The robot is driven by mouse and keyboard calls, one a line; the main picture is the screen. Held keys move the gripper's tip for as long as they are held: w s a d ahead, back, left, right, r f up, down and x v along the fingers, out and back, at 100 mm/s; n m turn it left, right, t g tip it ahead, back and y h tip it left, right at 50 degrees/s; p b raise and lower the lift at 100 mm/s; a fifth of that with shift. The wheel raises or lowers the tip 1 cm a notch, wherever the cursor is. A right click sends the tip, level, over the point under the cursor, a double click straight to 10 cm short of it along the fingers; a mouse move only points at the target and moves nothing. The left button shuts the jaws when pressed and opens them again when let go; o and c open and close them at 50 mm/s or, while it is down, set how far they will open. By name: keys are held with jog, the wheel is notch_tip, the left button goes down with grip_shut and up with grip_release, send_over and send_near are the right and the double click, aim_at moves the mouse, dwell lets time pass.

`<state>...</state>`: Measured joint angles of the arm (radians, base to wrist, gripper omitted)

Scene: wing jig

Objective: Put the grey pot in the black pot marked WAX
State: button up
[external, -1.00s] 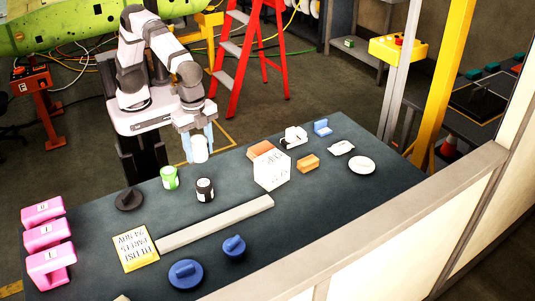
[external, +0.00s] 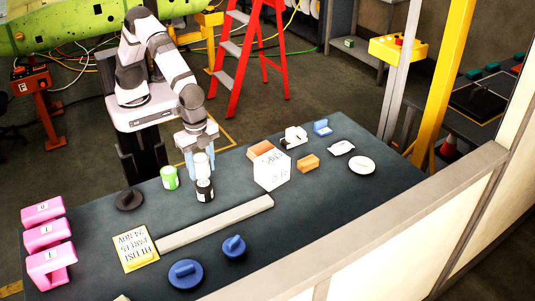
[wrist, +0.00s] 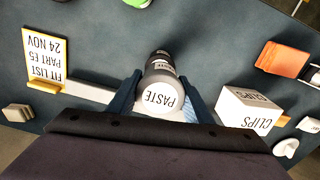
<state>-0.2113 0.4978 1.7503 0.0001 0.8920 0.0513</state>
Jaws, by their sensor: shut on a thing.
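The grey pot (external: 202,165), pale and lettered PASTE on its end in the wrist view (wrist: 160,100), is held between the blue fingers of my gripper (external: 199,158). My gripper also shows in the wrist view (wrist: 160,95), shut on the pot's sides. The black pot (external: 205,191) stands on the bench with a white label; its wording is not readable. In the external view the grey pot's lower end overlaps the black pot's top. In the wrist view the black pot (wrist: 161,56) is mostly hidden behind the grey one. I cannot tell whether they touch.
A green pot (external: 169,178) stands close left of the black pot. A white CLIPS box (external: 272,171) is to the right. A long grey bar (external: 215,224) lies in front. A black round piece (external: 129,200) and a yellow FIT LIST sign (external: 136,248) are farther left.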

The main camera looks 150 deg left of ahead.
aim_at(202, 174)
jog(key=shift+f+p, duration=0.35)
jog(key=shift+f, duration=1.2)
jog(key=shift+f, duration=0.1)
jog(key=o, duration=1.1)
notch_tip(202, 174, up, 12)
jog(key=shift+r+b, duration=0.15)
jog(key=shift+b, duration=1.05)
jog(key=shift+m, duration=0.9)
jog(key=s+d+f, duration=0.3)
jog(key=s, duration=0.3)
jog(key=s+d+f, duration=0.3)
jog(key=s, duration=0.4)
jog(key=s+d+f, duration=0.3)
jog(key=s, duration=0.4)
jog(key=shift+f, duration=0.15)
